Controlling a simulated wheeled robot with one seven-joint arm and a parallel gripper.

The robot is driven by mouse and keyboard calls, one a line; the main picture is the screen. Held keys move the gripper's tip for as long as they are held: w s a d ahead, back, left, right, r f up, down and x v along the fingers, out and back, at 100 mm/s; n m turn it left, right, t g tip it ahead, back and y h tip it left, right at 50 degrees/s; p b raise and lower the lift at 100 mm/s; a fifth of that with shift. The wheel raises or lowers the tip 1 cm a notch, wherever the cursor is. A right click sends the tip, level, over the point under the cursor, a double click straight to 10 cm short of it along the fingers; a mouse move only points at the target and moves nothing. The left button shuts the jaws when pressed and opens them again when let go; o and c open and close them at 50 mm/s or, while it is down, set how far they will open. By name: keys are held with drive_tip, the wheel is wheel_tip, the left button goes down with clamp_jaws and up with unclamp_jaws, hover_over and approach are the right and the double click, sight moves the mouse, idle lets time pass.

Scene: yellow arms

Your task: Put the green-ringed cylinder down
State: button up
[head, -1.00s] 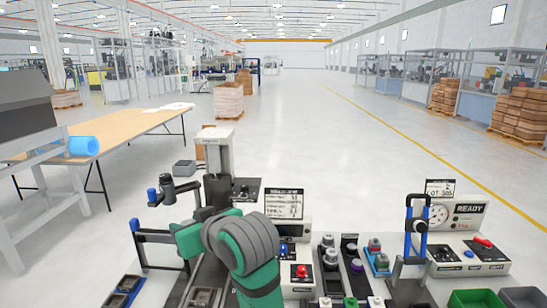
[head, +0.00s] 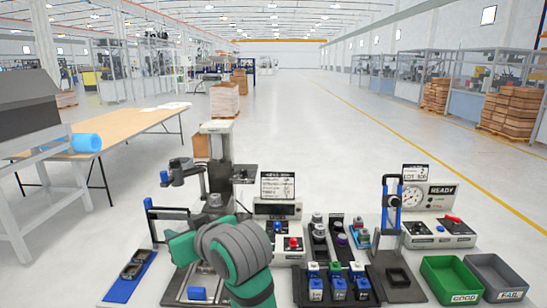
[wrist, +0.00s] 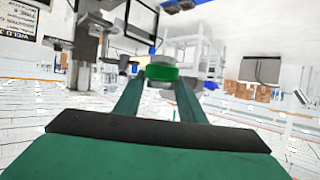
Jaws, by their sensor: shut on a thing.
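The green-ringed cylinder (wrist: 162,73) shows in the wrist view, grey above and below its green band, upright between the tips of the two fingers. My gripper (wrist: 160,82) is shut on it. In the wrist view the cylinder looks clear of any surface, with a blurred grey stand behind it. In the head view my green and grey arm (head: 236,255) covers much of the front left of the bench. I cannot make out the held cylinder or the fingertips clearly there.
A press stand (head: 219,165) rises behind my arm. To the right are dark racks with several cylinders (head: 338,225), a blue-framed gauge stand (head: 391,210), a green GOOD bin (head: 432,270) and a grey FAIL bin (head: 480,265). A blue tray (head: 122,288) lies at the left.

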drive_tip(key=s+d+f+m+t+h, duration=0.1)
drive_tip(key=d+f, duration=0.5)
drive_tip(key=f, duration=1.4)
drive_tip(key=s+d+f+m+t+h, duration=0.1)
drive_tip(key=s+d+f+m+h, duration=0.3)
drive_tip(key=f, duration=1.6)
drive_tip(key=s+d+f+m+t+h, duration=0.1)
drive_tip(key=s+d+f+m+h, duration=0.2)
drive_tip(key=d+f, duration=0.6)
wheel_tip(320, 180, down, 12)
drive_tip(key=s, duration=0.2)
drive_tip(key=shift+s+d+r+t+h, duration=0.15)
drive_tip(key=shift+s+d+t+h, duration=0.15)
drive_tip(key=shift+s+h, duration=0.1)
drive_tip(key=shift+d, duration=0.15)
